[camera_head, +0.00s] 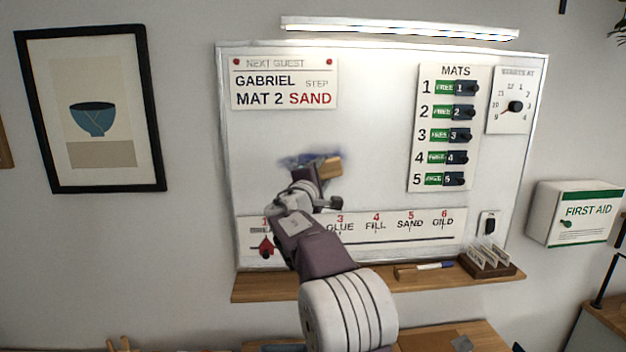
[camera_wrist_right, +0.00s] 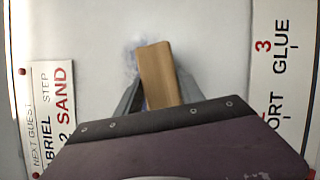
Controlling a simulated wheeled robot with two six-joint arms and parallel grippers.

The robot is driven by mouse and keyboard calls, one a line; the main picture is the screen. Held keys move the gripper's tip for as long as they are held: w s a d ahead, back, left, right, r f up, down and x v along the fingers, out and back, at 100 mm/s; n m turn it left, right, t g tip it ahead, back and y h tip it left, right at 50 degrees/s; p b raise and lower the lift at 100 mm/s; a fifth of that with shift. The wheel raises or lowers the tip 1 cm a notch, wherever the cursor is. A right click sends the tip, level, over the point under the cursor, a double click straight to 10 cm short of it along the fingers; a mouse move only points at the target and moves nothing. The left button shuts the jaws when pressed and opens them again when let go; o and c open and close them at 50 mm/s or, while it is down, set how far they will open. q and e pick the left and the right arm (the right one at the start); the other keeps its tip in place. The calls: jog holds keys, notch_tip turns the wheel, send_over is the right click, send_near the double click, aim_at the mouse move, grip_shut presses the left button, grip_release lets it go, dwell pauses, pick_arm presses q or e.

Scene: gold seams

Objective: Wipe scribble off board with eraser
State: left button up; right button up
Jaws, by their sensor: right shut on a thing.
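The whiteboard (camera_head: 375,120) hangs on the wall. A blue-purple scribble (camera_head: 297,160) is on its left-middle part, below the guest card, partly hidden by my gripper and the eraser. The wooden-backed eraser (camera_head: 329,168) is held at the board over the right side of the scribble. My right gripper (camera_head: 318,186) is shut on the eraser. In the right wrist view the eraser (camera_wrist_right: 158,75) sits between the two fingers, with a faint smudge of scribble (camera_wrist_right: 131,58) beside it. Whether the eraser touches the board I cannot tell. My left gripper is not in view.
A step strip (camera_head: 390,228) runs along the lower board, with a red marker (camera_head: 266,246) at its left. A mats panel (camera_head: 443,128) and a dial (camera_head: 514,106) are at right. The wooden ledge (camera_head: 340,284) holds a pen (camera_head: 434,266) and a card box (camera_head: 489,262).

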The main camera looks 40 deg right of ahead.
aim_at(340, 172)
jog(key=shift+s+d, duration=0.45)
jog(key=shift+d, duration=0.25)
jog(key=shift+s+d+f+b, duration=0.1)
jog(key=shift+s+d+b, duration=0.15)
jog(key=shift+b, duration=0.25)
jog(key=shift+s+d+b, duration=0.35)
jog(key=shift+d+b, duration=0.05)
jog(key=shift+d, duration=0.35)
jog(key=shift+s+d, duration=0.25)
jog(key=shift+d, duration=0.2)
jog(key=shift+s+d+b, duration=0.4)
jog(key=shift+d, duration=0.2)
jog(key=shift+s+d+b, duration=0.35)
jog(key=shift+d+b, duration=0.05)
jog(key=shift+d, duration=0.15)
jog(key=shift+s+d, duration=0.2)
jog(key=shift+d, duration=0.15)
jog(key=shift+a+r+p, duration=0.1)
jog(key=shift+r+p, duration=0.7)
jog(key=shift+r, duration=0.25)
